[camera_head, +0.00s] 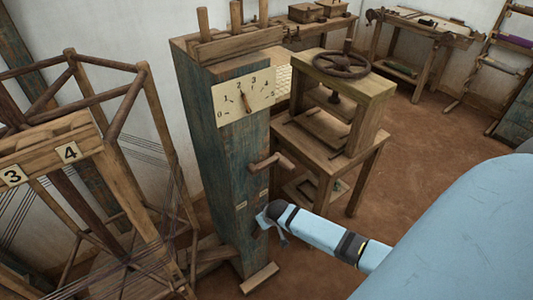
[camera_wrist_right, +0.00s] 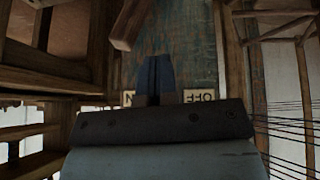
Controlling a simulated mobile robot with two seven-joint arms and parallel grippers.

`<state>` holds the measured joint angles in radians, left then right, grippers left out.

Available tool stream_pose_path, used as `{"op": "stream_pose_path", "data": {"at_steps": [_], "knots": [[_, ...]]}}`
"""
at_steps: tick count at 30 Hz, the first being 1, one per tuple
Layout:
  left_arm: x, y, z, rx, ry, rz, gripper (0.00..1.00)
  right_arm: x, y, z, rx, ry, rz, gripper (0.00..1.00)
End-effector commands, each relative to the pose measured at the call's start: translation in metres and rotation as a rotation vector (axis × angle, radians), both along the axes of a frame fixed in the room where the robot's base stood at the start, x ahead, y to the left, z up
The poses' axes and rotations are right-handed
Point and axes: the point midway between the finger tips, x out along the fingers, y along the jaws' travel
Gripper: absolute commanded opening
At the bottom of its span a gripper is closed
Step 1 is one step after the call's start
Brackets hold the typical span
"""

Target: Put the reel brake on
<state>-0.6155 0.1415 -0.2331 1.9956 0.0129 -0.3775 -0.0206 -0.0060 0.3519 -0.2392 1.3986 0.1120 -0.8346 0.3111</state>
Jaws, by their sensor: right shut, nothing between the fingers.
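A tall blue-green wooden post (camera_head: 222,165) carries a dial plate (camera_head: 243,97) with a needle and numbers. A wooden handle (camera_head: 270,161) sticks out below the dial. Lower down are two small labels; in the right wrist view one reads OFF (camera_wrist_right: 199,96), upside down, and the other (camera_wrist_right: 128,97) is partly hidden, with an N showing. My right gripper (camera_head: 265,217) is shut and empty, close to the post just below the labels. Its fingers (camera_wrist_right: 157,78) show between the labels in the wrist view. I cannot make out the brake lever clearly. My left gripper is not in view.
A wooden press (camera_head: 345,90) with a handwheel stands right of the post. Brown floor (camera_head: 420,130) is open at the right.

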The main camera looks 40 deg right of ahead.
Motion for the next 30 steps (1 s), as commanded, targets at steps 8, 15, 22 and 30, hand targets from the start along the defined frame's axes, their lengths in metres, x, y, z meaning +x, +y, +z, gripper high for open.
{"op": "stream_pose_path", "data": {"at_steps": [8, 15, 22, 30], "knots": [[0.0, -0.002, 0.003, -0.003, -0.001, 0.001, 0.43, -0.03, -0.004, 0.049, 0.0, -0.002, 0.002, 0.0], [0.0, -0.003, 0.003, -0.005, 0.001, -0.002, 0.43, -0.042, -0.005, 0.069, 0.002, 0.001, 0.001, 0.0], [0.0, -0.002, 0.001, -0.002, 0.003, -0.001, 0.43, -0.042, -0.005, 0.071, 0.002, 0.0, 0.001, 0.0], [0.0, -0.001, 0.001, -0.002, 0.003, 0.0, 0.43, -0.042, -0.005, 0.071, 0.002, 0.0, 0.001, 0.0]]}}
